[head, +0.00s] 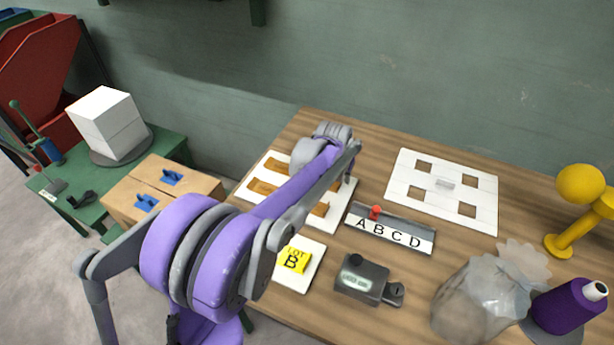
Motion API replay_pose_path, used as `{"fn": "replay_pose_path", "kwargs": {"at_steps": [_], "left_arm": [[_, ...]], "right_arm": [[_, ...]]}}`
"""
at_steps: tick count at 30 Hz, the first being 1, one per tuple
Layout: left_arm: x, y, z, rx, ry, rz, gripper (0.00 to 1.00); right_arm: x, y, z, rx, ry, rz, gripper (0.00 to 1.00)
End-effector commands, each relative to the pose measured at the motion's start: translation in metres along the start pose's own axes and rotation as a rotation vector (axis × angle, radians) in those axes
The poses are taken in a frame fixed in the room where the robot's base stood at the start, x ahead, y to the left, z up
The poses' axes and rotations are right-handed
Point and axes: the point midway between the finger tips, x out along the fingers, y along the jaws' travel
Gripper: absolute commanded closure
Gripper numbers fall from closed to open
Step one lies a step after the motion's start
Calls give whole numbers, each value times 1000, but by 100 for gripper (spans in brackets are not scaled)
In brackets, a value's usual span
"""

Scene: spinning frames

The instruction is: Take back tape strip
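I cannot tell for sure which thing is the tape strip. A white board (253,187) with brown rectangular areas lies on the wooden table, partly hidden under my purple and grey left arm. A second white board (460,206) with square openings lies to its right, with a small pale grey piece (445,184) near its middle. My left arm comes in from the left and reaches over the first board. Its far end is near the board's back right part, and its fingers cannot be made out. My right gripper is not in view.
A brown box (190,185) stands left.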

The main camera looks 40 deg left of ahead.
Motion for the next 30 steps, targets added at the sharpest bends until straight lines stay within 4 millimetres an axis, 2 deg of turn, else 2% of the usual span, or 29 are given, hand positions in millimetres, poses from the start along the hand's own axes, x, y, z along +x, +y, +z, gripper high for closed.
{"fn": "replay_pose_path", "kwargs": {"at_steps": [1,6,15,17,22,23,30], "left_arm": [[10,-3,0,-1,0,-1,57],[32,-4,1,0,0,0,57],[37,-4,1,0,0,0,57],[37,-4,1,0,0,0,66],[37,-4,1,0,0,0,97],[37,-4,1,0,0,0,100],[37,-4,1,0,0,0,100]], "right_arm": [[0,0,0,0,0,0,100],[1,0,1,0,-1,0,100],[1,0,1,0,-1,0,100],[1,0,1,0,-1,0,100],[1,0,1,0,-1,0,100],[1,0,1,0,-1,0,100],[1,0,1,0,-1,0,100]]}}
